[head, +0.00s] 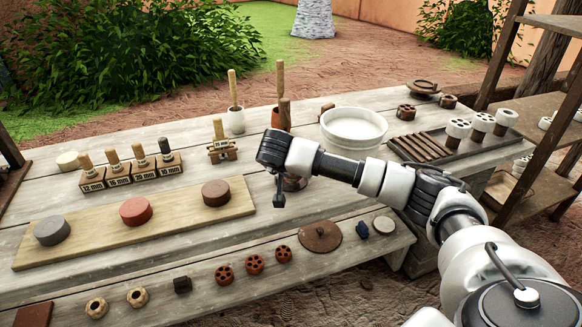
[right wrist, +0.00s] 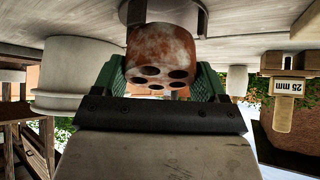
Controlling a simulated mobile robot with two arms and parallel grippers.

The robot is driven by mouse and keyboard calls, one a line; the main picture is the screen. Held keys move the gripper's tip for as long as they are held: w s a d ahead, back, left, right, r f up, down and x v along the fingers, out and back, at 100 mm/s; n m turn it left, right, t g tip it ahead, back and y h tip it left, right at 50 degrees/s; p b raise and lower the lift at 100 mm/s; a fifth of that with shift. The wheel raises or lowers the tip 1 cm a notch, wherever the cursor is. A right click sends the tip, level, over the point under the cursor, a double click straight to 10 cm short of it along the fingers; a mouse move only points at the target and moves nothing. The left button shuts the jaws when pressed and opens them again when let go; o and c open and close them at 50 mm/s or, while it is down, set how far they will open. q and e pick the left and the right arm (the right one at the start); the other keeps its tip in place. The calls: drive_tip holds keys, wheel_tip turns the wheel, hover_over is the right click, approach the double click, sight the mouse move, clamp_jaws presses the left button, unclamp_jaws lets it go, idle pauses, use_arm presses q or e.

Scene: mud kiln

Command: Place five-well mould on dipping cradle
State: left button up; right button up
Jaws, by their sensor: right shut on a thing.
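My right gripper (head: 279,198) reaches over the middle of the table, pointing down. In the right wrist view its green-padded jaws (right wrist: 161,82) are shut on the five-well mould (right wrist: 160,50), a mottled rusty-brown cylinder with several dark holes in the face towards the camera. A grey rounded thing (right wrist: 187,16) shows just beyond the mould; I cannot tell whether they touch. In the head view a dark brown rounded thing (head: 296,183) is partly hidden under my arm. I cannot pick out the dipping cradle with certainty. My left gripper is not in view.
A white bowl (head: 352,128) stands behind my right arm. A "25 mm" wooden stand (head: 221,151) is to the left. A plank (head: 100,243) with coloured discs lies in front. Several small holed moulds (head: 255,264) line the front bench. A slatted tray (head: 425,149) is at the right.

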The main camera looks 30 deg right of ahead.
drive_tip(key=shift+w+d+g+y+p, duration=0.25)
drive_tip(key=shift+g+y+p, duration=0.15)
drive_tip(key=shift+p, duration=0.05)
drive_tip(key=shift+w+d+g+y+p, duration=0.2)
drive_tip(key=shift+g+y+p, duration=0.2)
drive_tip(key=shift+g+y, duration=0.5)
drive_tip(key=shift+f, duration=0.9)
drive_tip(key=o, duration=1.1)
drive_tip(key=shift+f, duration=0.1)
